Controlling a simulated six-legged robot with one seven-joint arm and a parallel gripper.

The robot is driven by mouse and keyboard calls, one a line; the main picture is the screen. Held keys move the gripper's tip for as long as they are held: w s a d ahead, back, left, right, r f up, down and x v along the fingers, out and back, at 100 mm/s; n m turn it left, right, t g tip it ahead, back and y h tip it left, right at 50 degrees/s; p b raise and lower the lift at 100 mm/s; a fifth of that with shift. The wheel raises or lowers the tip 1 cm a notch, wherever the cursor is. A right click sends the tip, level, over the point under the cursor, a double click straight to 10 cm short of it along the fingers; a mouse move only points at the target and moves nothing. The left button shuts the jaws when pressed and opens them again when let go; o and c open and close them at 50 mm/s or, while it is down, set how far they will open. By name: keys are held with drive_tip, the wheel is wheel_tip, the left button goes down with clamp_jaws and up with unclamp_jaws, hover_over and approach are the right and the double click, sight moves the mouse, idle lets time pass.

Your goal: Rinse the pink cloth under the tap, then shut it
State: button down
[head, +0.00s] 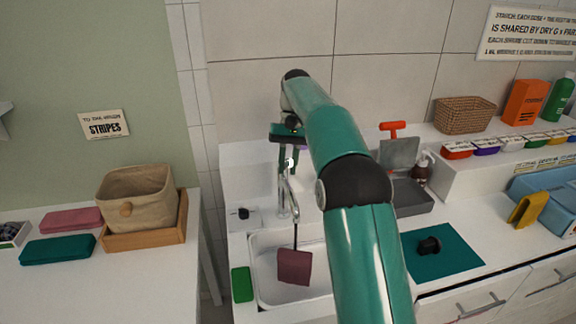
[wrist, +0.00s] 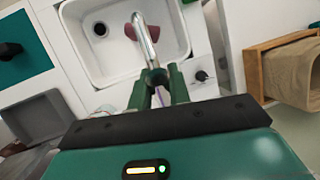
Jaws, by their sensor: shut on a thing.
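The pink cloth (head: 294,267) hangs or stands in the white sink (head: 262,288), below the spout of the chrome tap (head: 283,200). A thin dark line runs from the spout down to the cloth; I cannot tell whether it is water or a cord. In the wrist view the cloth (wrist: 127,32) is partly hidden behind the tap (wrist: 146,40). My gripper (head: 289,163) is above the tap, fingers pointing down. In the wrist view my gripper (wrist: 158,82) is shut on the top of the tap, whose gripped part is mostly hidden.
A black knob (head: 243,213) is beside the sink, and a green sponge (head: 242,284) lies at its left edge. A fabric basket (head: 138,197) stands on the left counter.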

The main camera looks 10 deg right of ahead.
drive_tip(key=c, duration=1.3)
unclamp_jaws()
drive_tip(key=shift+w, duration=0.1)
drive_tip(key=shift+r, duration=0.55)
wheel_tip(320, 180, up, 2)
drive_tip(key=s+r, duration=0.3)
drive_tip(key=s, duration=0.1)
drive_tip(key=s+r, duration=0.3)
drive_tip(key=s, duration=0.2)
drive_tip(key=s+r, duration=0.4)
drive_tip(key=s, duration=0.1)
